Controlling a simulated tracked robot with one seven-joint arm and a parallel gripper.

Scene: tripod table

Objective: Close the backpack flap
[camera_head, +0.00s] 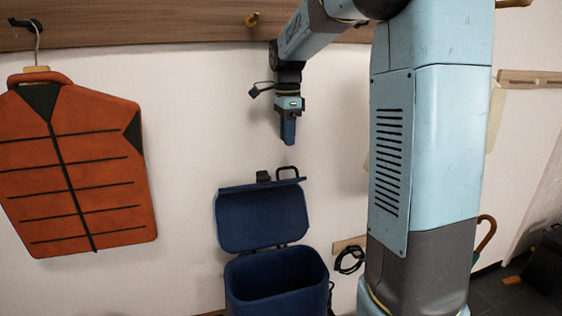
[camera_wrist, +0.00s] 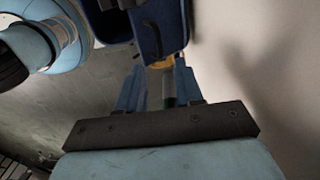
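The dark blue backpack (camera_head: 277,309) stands against the wall at the bottom middle of the head view. Its flap (camera_head: 262,218) is open and stands up at the back, with a black loop handle and a buckle-like piece at its top edge. The inside looks dark and empty. My gripper (camera_head: 289,140) points down above the flap and apart from it. In the wrist view, the two blue fingers of my gripper (camera_wrist: 157,75) are spread with no object clearly held. Part of the backpack (camera_wrist: 178,22) shows beyond them at the top.
An orange vest (camera_head: 100,180) hangs on a hook at the left. A wooden rail with pegs (camera_head: 252,19) runs along the wall above. An umbrella handle (camera_head: 487,232) is farther right. The wall around my gripper is clear.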

